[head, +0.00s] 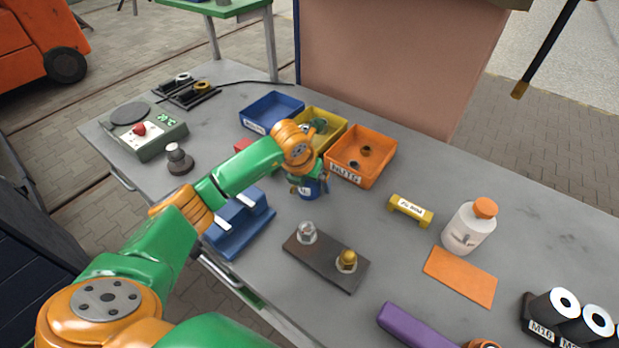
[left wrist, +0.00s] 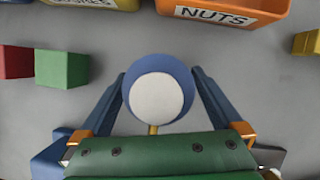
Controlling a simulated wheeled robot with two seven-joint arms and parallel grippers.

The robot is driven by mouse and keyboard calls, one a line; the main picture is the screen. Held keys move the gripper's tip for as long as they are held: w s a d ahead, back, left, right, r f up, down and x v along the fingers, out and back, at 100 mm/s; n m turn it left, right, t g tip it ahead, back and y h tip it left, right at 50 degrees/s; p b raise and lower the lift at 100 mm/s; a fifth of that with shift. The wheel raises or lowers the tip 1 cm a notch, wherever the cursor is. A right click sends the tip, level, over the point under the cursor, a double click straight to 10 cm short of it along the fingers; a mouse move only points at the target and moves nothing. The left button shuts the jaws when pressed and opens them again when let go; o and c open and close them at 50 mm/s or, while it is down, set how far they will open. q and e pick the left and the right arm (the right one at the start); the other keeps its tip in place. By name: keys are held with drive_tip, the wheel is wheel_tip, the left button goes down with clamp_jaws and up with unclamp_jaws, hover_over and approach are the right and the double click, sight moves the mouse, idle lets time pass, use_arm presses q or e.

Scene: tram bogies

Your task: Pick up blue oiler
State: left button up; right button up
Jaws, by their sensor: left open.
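The blue oiler (head: 309,190) stands on the grey table under my left gripper, partly hidden by it in the head view. In the left wrist view the oiler (left wrist: 158,90) appears from above as a blue round body with a white disc on top. My left gripper (head: 308,184) points down at it and is open. Its two blue fingers stand on either side of the oiler in the left wrist view (left wrist: 160,92). A narrow gap seems to show on each side; contact cannot be told.
Behind the oiler stand a blue bin (head: 272,111), a yellow bin (head: 335,139) and an orange NUTS bin (head: 360,181). A blue block (head: 240,228) lies to its left. A dark plate with bolts (head: 325,265) lies in front. A white bottle (head: 468,229) stands right.

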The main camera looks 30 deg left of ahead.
use_arm(q)
drive_tip(key=c, duration=1.5)
